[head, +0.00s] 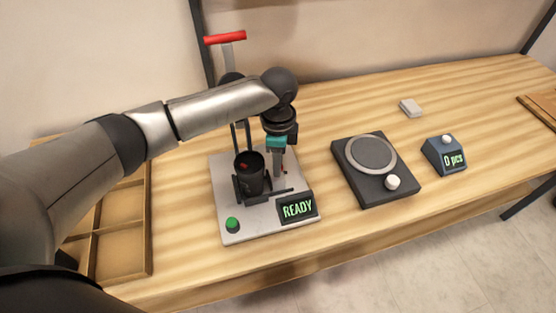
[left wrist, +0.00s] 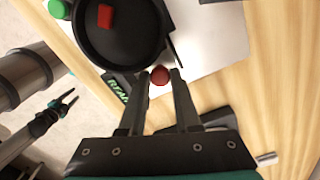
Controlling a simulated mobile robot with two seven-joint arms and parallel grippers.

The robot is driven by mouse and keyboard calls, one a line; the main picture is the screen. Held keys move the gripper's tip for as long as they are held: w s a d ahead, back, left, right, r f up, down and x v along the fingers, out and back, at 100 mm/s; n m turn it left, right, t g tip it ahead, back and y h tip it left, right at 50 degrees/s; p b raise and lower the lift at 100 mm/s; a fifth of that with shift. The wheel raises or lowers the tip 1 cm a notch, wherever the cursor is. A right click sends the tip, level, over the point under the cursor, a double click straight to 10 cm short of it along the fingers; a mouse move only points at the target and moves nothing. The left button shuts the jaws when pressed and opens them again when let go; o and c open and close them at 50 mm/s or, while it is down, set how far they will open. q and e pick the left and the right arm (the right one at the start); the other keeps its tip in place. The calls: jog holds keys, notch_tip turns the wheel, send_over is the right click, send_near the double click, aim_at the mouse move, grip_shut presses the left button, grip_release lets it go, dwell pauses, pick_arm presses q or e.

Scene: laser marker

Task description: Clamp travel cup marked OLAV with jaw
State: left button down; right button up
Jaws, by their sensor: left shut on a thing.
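The black travel cup (head: 250,176) stands upright on the grey marker plate (head: 235,222), beside dark jaw parts (head: 240,189). No name is readable on it. In the left wrist view the open-topped cup (left wrist: 122,38) has a small red thing inside. My left gripper (head: 283,170) is low over the plate, just right of the cup. In the left wrist view its fingers (left wrist: 160,82) are shut on a small red knob (left wrist: 159,74) beside the cup. My right gripper (left wrist: 68,99) shows at the left of that view, empty, its fingers apart.
A READY display (head: 297,207) and green button (head: 232,224) are at the plate's front. A red-handled lever (head: 225,38) rises behind. A dark round-topped device (head: 375,170) and counter (head: 444,155) stand right. A wooden tray (head: 125,255) is left.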

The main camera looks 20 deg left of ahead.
dwell(0.9)
pick_arm(q)
jog(key=shift+s+a+r+p, duration=0.15)
jog(key=shift+s+a+p, duration=0.1)
jog(key=shift+p, duration=0.75)
jog(key=shift+s+a+p, duration=0.15)
jog(key=shift+a+p, duration=0.1)
jog(key=shift+p, duration=0.2)
jog(key=c, duration=0.6)
grip_release()
notch_tip(320, 180, up, 15)
jog(key=p, duration=0.2)
jog(key=shift+p, duration=0.3)
